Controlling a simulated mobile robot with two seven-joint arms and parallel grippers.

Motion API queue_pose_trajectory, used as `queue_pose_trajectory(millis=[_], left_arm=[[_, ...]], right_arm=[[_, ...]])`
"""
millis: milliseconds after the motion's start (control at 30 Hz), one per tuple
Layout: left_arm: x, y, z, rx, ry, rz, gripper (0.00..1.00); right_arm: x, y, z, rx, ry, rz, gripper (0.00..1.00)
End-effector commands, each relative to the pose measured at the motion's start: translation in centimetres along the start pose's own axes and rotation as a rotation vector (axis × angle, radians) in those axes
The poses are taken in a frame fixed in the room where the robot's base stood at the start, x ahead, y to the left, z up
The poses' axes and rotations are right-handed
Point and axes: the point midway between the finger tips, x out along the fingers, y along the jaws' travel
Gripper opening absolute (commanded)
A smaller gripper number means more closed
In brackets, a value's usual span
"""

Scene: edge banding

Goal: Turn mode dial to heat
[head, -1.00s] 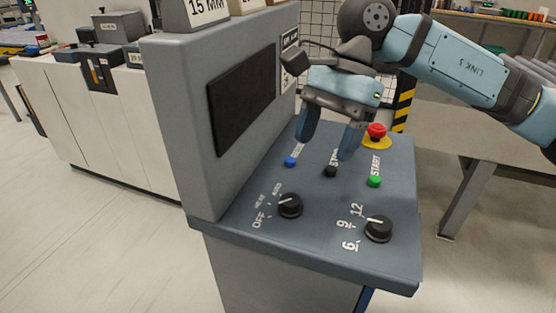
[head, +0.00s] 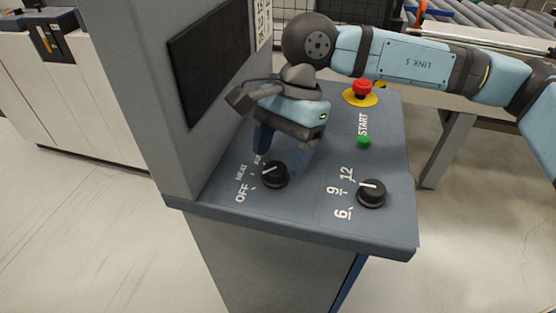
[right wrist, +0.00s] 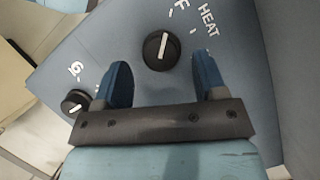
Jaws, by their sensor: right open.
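The mode dial (head: 275,174) is a round black knob with a white pointer line on the sloping grey panel (head: 310,215). My right gripper (head: 280,155) is open and empty, just behind and above the dial. In the right wrist view its blue fingers (right wrist: 163,80) stand apart, one on each side of the dial's line, not touching it. My left gripper is not in view.
A second dial (head: 371,193) marked 6, 9, 12 sits to the right. A green START button (head: 364,141) and a red emergency button (head: 362,89) are farther back. A tall grey housing with a dark screen (head: 210,56) rises at the left of the panel.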

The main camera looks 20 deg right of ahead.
Motion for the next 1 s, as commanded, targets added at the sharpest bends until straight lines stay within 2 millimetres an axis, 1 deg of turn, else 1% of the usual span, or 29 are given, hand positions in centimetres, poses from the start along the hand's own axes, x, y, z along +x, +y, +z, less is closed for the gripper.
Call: queue_pose_trajectory(millis=[33,200,500,567,600,667,700,733,1000], left_arm=[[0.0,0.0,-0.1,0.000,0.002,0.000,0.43],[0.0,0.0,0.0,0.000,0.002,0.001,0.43],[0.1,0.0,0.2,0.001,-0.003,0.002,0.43],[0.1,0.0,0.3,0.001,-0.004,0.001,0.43],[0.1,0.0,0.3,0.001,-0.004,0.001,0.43],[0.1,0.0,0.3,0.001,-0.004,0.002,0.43],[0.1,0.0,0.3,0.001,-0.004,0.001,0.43],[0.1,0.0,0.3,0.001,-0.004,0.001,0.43],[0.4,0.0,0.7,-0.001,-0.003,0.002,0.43]], right_arm=[[0.7,0.0,0.0,0.000,-0.001,0.001,0.65],[1.9,0.0,0.0,0.000,-0.001,0.001,0.65],[2.0,0.0,0.0,0.000,-0.001,0.000,0.65],[2.0,0.0,0.0,0.000,-0.001,0.000,0.51],[2.0,0.0,0.0,0.000,0.000,0.000,0.42],[2.0,0.0,0.0,0.000,0.000,0.000,0.28],[2.0,0.0,0.0,0.000,0.000,0.000,0.19],[2.0,0.0,0.0,0.000,0.000,0.000,0.16],[2.1,0.0,-0.1,0.022,-0.001,-0.010,0.16]])
